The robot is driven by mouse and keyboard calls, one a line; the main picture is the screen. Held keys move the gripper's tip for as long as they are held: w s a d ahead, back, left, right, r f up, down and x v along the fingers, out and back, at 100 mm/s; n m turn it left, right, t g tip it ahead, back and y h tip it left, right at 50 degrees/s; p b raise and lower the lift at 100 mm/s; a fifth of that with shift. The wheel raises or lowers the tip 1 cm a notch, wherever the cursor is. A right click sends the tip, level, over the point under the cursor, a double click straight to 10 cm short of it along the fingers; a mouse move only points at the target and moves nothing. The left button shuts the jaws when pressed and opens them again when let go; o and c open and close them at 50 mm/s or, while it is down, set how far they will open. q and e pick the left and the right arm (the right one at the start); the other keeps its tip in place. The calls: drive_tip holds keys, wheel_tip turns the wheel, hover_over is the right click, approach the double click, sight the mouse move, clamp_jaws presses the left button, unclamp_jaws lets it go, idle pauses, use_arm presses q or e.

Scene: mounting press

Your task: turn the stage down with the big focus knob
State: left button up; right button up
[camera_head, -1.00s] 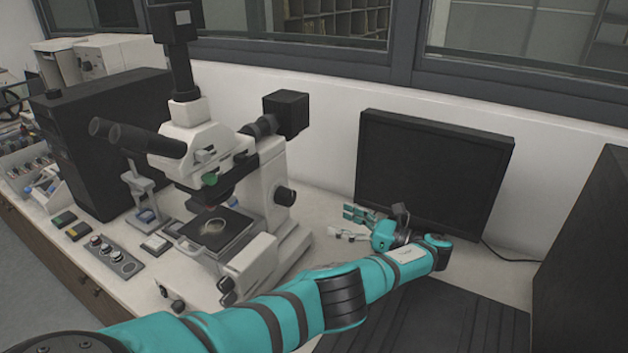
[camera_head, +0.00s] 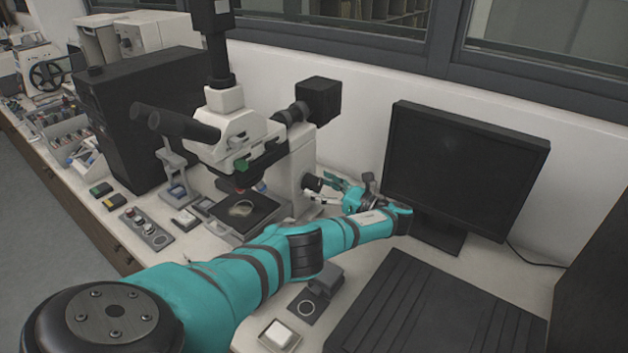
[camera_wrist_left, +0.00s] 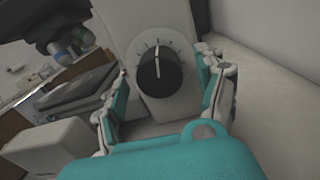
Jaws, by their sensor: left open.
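The microscope (camera_head: 262,150) stands on the bench, with its black stage (camera_head: 240,213) on the front side. The big focus knob (camera_head: 312,183) is a black round knob on the side facing the monitor. In the left wrist view the knob (camera_wrist_left: 160,72) shows a white pointer line pointing up, with tick marks around it. My left gripper (camera_head: 334,190) is open beside the knob. In the left wrist view its fingers (camera_wrist_left: 163,68) stand left and right of the knob, apparently clear of it. The stage (camera_wrist_left: 77,92) also shows there at left. My right gripper is not seen.
A black monitor (camera_head: 465,170) stands close behind and right of my left gripper. A dark ribbed panel (camera_head: 430,310) lies in front of it. A black box (camera_head: 135,110) stands left of the microscope. A small switch (camera_head: 279,334) sits near the front.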

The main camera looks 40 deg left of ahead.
use_arm(q)
drive_tip(key=shift+s+a, duration=0.2)
drive_tip(key=shift+a, duration=1.1)
drive_tip(key=c, duration=1.2)
drive_tip(key=shift+o, duration=0.2)
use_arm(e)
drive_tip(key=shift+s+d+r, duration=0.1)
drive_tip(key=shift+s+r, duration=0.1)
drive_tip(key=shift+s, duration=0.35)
